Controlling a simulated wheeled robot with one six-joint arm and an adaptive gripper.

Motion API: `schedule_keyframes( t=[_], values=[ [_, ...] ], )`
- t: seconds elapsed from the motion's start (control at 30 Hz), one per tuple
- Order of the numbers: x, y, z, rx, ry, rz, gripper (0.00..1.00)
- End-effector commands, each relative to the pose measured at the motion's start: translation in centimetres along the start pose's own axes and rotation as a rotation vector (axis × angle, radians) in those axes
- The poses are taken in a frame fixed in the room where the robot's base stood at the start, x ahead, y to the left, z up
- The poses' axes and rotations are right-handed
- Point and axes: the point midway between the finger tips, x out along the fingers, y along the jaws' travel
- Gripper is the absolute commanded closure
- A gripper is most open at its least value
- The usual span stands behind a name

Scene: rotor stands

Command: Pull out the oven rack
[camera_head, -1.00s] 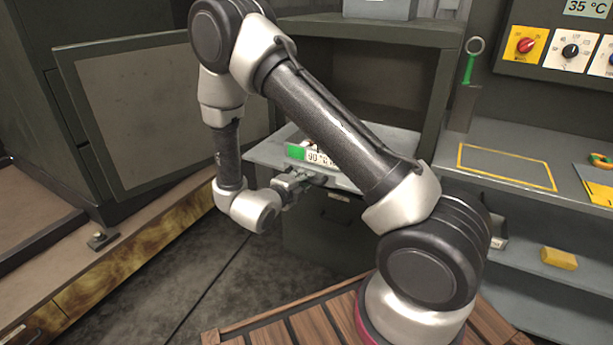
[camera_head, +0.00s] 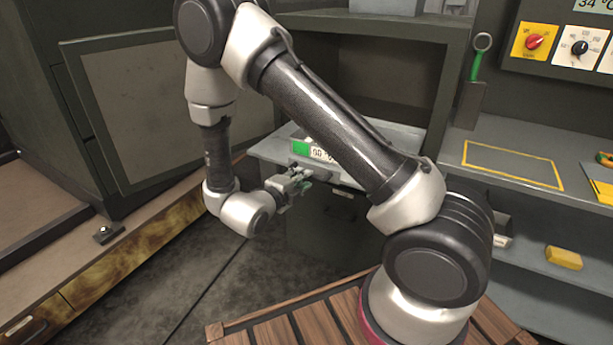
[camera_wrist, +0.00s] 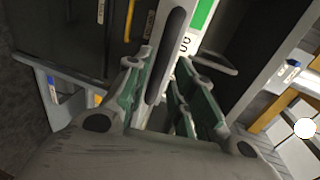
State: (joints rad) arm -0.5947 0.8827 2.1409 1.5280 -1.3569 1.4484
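The oven (camera_head: 455,70) stands open in the head view, its door (camera_head: 165,105) swung out to the left. The flat grey rack (camera_head: 268,149) sticks out of the oven's opening, bearing a green and white label (camera_head: 301,148); my arm hides part of it. My gripper (camera_head: 300,180) is just in front of the rack's front edge. In the wrist view my gripper (camera_wrist: 162,75) has its green-padded fingers apart, with a dark bar (camera_wrist: 170,50) showing in the gap. The fingers do not appear pressed on the bar. Whether it lies between them or beyond is unclear.
At right are a counter with a yellow outlined square (camera_head: 512,164), a hanging green-handled tool (camera_head: 474,80) and a yellow block (camera_head: 564,258) on a lower shelf. A control panel (camera_head: 560,40) is above. Dark floor is free below the open door.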

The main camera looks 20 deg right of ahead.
Motion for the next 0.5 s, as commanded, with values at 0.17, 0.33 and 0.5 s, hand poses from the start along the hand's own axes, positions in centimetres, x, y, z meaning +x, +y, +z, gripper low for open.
schedule_keyframes(
  t=[0.17, 0.33, 0.5],
  values=[
    [-4.1, 0.0, 0.1, -0.001, -0.005, 0.001, 0.75],
    [-6.7, 0.0, 0.0, -0.001, -0.002, 0.001, 0.75],
    [-7.6, 0.0, 0.0, -0.001, 0.000, 0.001, 0.75]
  ],
)
